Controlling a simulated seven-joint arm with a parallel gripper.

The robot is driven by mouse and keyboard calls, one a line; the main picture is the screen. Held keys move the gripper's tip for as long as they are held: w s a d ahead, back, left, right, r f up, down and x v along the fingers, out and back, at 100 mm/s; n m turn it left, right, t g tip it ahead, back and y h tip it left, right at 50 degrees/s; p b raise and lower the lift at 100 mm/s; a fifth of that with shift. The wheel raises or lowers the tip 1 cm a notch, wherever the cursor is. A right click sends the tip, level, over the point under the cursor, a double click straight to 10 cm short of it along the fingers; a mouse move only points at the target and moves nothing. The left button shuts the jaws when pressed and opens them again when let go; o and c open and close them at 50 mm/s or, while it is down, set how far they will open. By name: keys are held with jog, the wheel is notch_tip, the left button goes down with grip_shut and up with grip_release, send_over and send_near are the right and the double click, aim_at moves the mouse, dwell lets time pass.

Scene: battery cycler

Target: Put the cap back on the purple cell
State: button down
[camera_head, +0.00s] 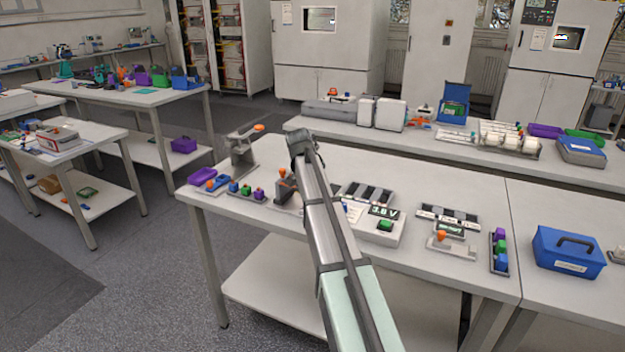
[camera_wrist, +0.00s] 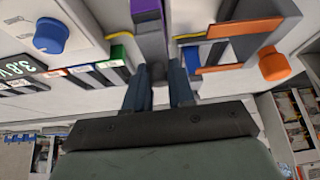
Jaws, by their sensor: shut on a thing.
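My gripper (camera_wrist: 159,75) shows at the lower middle of the wrist view, its dark fingers shut on a narrow grey piece. A purple block (camera_wrist: 146,8) shows just beyond the fingers at the top edge, in line with the grey piece. I cannot tell whether the two are one object, or which is cap and which is cell. In the head view my own arm hides the gripper and what it holds. Two small purple pieces show there: one in a row on the left (camera_head: 258,195), one in a rack on the right (camera_head: 500,234).
The cycler box (camera_head: 385,228) reads 3.8 V, with slotted trays behind and beside it. Stands with orange knobs (camera_head: 283,174) are close to my arm. A blue toolbox (camera_head: 568,251) sits at the right. Some bare tabletop lies toward the back.

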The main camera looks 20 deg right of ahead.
jog(key=c, duration=0.9)
grip_release()
jog(key=shift+o, duration=0.6)
jog(key=o, duration=0.4)
jog(key=shift+r, duration=0.1)
jog(key=shift+r, duration=3.4)
jog(key=shift+c, duration=0.5)
grip_shut()
